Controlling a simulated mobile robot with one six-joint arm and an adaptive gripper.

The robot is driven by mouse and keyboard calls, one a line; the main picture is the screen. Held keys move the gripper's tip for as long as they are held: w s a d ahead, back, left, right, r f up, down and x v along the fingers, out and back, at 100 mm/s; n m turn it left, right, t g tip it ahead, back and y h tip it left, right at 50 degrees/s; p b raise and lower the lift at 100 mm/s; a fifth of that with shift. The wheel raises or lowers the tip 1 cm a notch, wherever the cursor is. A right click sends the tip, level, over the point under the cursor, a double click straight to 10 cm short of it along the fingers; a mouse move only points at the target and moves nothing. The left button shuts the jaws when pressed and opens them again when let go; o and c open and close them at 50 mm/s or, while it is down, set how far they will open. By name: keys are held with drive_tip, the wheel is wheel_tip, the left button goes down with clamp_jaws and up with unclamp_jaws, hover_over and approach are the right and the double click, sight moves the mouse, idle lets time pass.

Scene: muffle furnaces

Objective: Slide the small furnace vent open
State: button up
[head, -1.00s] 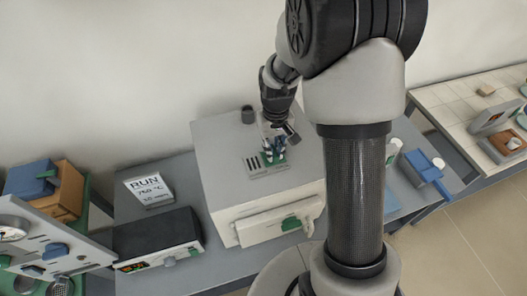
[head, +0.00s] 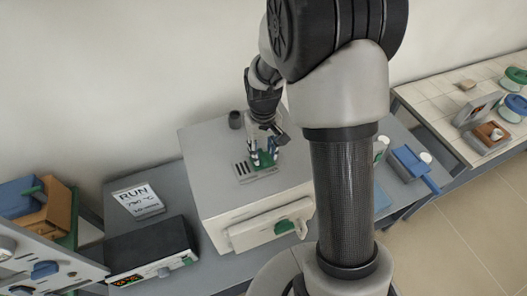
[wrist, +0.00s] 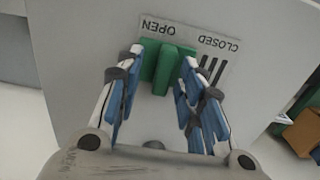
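The small furnace (head: 215,145) is a grey box on the bench. On its top is the vent plate (head: 240,180), with dark slots and a green slider (head: 265,160). In the wrist view the green slider (wrist: 150,68) has a raised tab and sits at the OPEN end of the plate. Several dark slots (wrist: 212,68) show uncovered at the CLOSED end. My gripper (head: 264,150) points down over the slider. In the wrist view my gripper's fingers (wrist: 163,62) are apart, one on each side of the tab. Whether either finger touches it is unclear.
A dark cylinder (head: 235,119) stands on the furnace top behind the vent. The furnace door (head: 262,225) has a green handle. A black controller (head: 150,250) and a RUN sign (head: 138,200) stand to the left. A blue item (head: 412,165) lies right of my arm.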

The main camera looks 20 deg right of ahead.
sight(263, 157)
wheel_tip(263, 157, up, 11)
drive_tip(key=shift+r, duration=0.15)
drive_tip(key=shift+s, duration=0.1)
idle(0.5)
drive_tip(key=s+a+f+t+b, duration=0.2)
drive_tip(key=s+f+b, duration=0.1)
drive_tip(key=s+b, duration=0.5)
drive_tip(key=s+a+f+t+b, duration=0.2)
drive_tip(key=s+b, duration=0.6)
drive_tip(key=s, duration=0.5)
drive_tip(key=shift+s+a+f+t+b, duration=0.15)
drive_tip(key=shift+a+f+t+b, duration=0.15)
drive_tip(key=shift+a+f, duration=0.5)
drive_tip(key=shift+d, duration=0.1)
